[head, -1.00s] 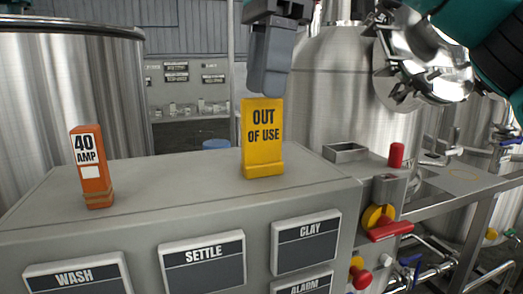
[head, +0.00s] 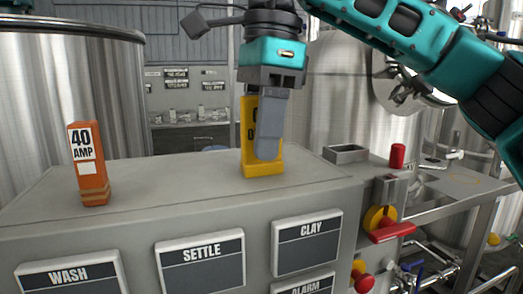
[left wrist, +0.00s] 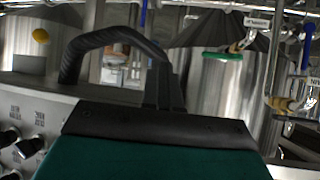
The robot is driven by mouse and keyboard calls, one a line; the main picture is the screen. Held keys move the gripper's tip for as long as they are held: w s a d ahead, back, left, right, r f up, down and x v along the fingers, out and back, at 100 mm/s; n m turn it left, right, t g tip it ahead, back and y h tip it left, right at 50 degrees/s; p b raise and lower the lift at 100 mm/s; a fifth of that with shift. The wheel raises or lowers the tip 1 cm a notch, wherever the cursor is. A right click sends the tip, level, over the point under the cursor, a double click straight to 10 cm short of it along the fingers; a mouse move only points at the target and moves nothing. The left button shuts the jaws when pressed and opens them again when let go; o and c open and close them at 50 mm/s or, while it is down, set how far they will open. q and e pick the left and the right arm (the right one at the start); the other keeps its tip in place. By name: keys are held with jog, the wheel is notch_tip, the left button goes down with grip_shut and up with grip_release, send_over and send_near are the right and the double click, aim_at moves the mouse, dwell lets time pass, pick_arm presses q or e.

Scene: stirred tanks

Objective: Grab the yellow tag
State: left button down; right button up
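The yellow tag (head: 248,120) stands upright on the grey cabinet top in the head view, with a thicker foot at its base. Its "OUT OF USE" lettering is mostly covered by my right gripper (head: 268,155). That gripper points straight down, with one grey finger in front of the tag's face, reaching nearly to its foot. The other finger is hidden, so I cannot tell how far the fingers are apart or whether they touch the tag.
An orange "40 AMP" block (head: 88,165) stands at the left of the cabinet top (head: 170,185). A small grey open box (head: 345,153) and a red cylinder (head: 397,156) are to the right. A red-and-yellow switch (head: 385,224) juts from the cabinet's right side. Steel tanks stand behind.

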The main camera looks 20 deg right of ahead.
grip_shut()
dwell(0.3)
